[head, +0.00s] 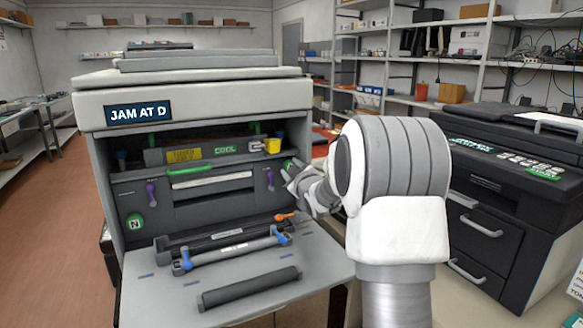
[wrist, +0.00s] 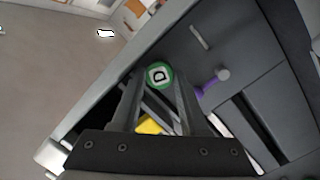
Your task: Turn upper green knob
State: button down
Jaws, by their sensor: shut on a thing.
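The upper green knob (head: 288,164) sits at the right side of the open printer front, mostly hidden behind my gripper in the head view. In the wrist view the green knob (wrist: 160,75), with a white D mark, lies between the fingertips. My gripper (wrist: 158,82) is shut on it; it also shows in the head view (head: 292,174), reaching in from the right. A second green knob (head: 135,222), with a white mark, sits lower on the left of the printer front, clear of my gripper.
The printer (head: 190,90) shows "JAM AT D". Its lowered front shelf (head: 160,300) bears a dark roller (head: 250,289) and long units with blue and orange ends. Purple levers (head: 151,193) stick out of the front. A dark machine (head: 490,200) stands at the right.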

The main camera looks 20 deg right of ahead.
dwell(0.4)
jog(key=c, duration=0.7)
grip_release()
jog(key=s+a+r+p, duration=0.1)
jog(key=s+a, duration=0.1)
jog(key=s, duration=1.5)
jog(key=shift+r+p, duration=0.15)
jog(key=shift+p, duration=0.15)
jog(key=shift+s+a, duration=0.1)
